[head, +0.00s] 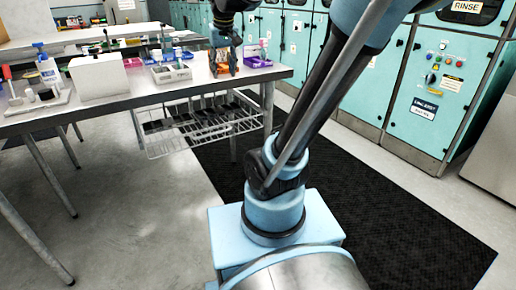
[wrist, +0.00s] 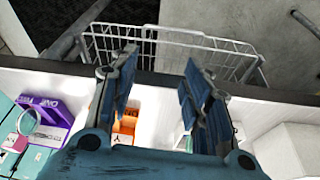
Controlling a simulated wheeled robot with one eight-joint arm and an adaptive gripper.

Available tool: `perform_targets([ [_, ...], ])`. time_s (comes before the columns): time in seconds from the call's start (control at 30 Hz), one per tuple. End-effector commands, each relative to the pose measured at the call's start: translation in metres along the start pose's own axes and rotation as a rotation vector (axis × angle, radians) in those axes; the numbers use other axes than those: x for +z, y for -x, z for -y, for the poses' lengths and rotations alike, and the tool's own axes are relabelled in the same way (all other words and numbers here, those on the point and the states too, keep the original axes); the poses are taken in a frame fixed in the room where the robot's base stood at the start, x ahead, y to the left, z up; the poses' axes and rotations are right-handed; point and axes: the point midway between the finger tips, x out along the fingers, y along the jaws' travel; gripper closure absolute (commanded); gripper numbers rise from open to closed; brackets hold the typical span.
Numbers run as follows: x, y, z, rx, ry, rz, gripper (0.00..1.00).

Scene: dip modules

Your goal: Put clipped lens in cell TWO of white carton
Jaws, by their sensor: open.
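My gripper (head: 224,46) is open above the table's right part. In the wrist view its two blue fingers (wrist: 160,75) stand apart with nothing held between them. An orange item (head: 221,66) stands on the table under the gripper; part of it also shows between the fingers in the wrist view (wrist: 125,127). I cannot tell whether it carries the clipped lens. A white carton with compartments (head: 171,76) stands just left of the gripper in the head view, with small things in it. Its cell labels cannot be read.
A purple holder (head: 257,62) stands right of the orange item, and also shows in the wrist view (wrist: 50,118). A plain white box (head: 98,77) stands left of the carton. A wire basket (head: 200,128) hangs under the table (head: 140,92). Bottles and tools crowd the left.

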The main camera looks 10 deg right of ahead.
Motion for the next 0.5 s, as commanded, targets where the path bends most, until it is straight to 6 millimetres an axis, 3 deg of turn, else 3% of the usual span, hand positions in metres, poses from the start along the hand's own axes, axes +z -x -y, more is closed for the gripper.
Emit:
perform_targets([
  [0.03,0.025,-0.011,-0.009,0.005,-0.015,0.009,0.56],
  [0.1,0.056,-0.026,-0.017,0.009,-0.030,0.020,0.56],
  [0.4,0.187,-0.100,-0.041,0.021,-0.094,0.072,0.56],
  [0.5,0.223,-0.123,-0.043,0.024,-0.112,0.085,0.56],
])
